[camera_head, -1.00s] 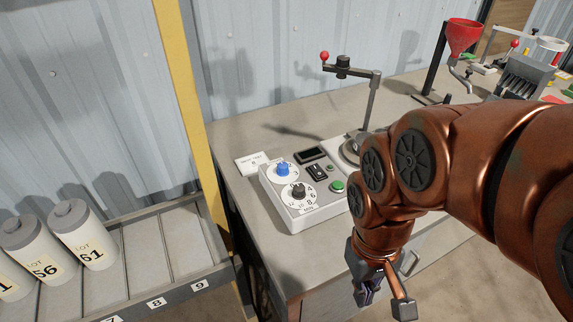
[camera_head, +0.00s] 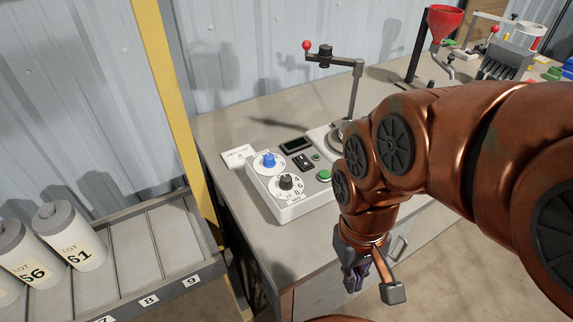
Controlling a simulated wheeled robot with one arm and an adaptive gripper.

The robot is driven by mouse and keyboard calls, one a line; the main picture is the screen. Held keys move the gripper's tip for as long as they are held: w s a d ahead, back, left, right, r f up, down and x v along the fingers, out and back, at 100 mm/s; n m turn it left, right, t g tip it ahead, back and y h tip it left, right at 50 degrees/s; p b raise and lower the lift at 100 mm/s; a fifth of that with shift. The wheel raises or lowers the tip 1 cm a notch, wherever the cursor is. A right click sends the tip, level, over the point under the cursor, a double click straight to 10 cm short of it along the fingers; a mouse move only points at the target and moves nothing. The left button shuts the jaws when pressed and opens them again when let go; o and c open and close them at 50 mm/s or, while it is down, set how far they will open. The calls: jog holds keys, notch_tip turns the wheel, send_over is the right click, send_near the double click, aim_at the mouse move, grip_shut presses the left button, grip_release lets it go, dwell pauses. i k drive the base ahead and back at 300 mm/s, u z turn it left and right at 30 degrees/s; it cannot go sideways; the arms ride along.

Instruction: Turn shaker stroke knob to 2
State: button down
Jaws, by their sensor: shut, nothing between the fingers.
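The shaker's grey control box (camera_head: 306,206) sits on the workbench near its left end. A blue knob (camera_head: 268,159) stands on a white numbered dial at the back left of the box. A black knob (camera_head: 286,181) stands on a second numbered dial in front of it. The dial markings are too small to read surely, so I cannot tell the blue knob's setting. My gripper (camera_head: 372,289) points down in front of the bench, right of and nearer than the box. It is shut and empty, apart from both knobs.
A dark display (camera_head: 296,145), a black switch (camera_head: 303,162) and a green button (camera_head: 324,175) share the box. A post with a red-tipped clamp arm (camera_head: 335,60) rises behind. A bottle rack (camera_head: 165,290) and yellow post (camera_head: 168,90) stand left.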

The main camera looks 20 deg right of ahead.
aim_at(270, 162)
jog(key=u, duration=0.55)
jog(key=k, duration=1.3)
jog(key=u, duration=1.05)
jog(key=i, duration=1.5)
jog(key=z, duration=1.15)
jog(key=i, duration=0.35)
jog(key=z, duration=0.2)
